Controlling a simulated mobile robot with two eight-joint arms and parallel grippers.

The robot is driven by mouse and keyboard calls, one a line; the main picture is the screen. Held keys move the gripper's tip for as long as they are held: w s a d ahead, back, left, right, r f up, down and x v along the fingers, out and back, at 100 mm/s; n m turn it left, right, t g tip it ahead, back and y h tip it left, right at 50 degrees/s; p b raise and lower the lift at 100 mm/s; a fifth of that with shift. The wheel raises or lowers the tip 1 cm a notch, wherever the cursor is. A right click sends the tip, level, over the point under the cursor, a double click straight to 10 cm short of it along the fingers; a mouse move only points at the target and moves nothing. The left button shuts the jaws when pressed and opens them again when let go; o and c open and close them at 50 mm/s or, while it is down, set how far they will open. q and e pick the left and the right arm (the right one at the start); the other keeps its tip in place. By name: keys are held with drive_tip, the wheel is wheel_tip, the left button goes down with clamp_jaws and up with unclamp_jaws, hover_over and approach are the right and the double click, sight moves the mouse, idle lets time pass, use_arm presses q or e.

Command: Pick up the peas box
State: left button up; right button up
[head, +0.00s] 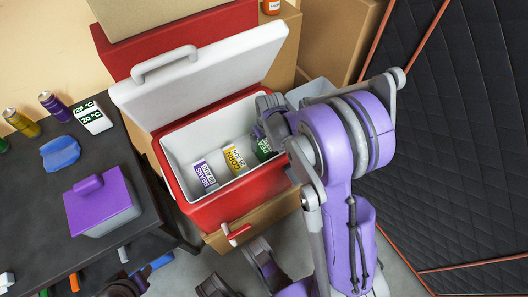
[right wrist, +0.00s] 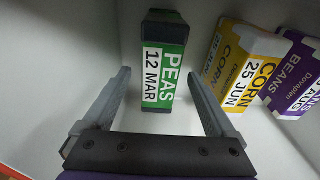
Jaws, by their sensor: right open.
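The peas box is green with dark ends and a white label. In the right wrist view the peas box (right wrist: 165,62) stands ahead, between the lines of my right gripper's two fingers. In the head view the peas box (head: 264,149) is partly hidden by my right gripper, at the right end of the cooler's inside. My right gripper (right wrist: 160,78) is open and empty, its fingers spread to either side of the box; I cannot tell whether they touch it. In the head view the right gripper (head: 268,122) reaches into the cooler from the right.
The red cooler (head: 238,204) has white inner walls and a raised white lid (head: 200,75). A yellow corn box (head: 234,158) and a purple beans box (head: 203,174) stand left of the peas. A dark table (head: 100,165) with a purple-lidded container (head: 101,205) is at left.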

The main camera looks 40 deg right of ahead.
drive_tip(key=shift+w+f, duration=0.1)
drive_tip(key=shift+f, duration=0.85)
drive_tip(key=shift+r, duration=0.1)
clamp_jaws()
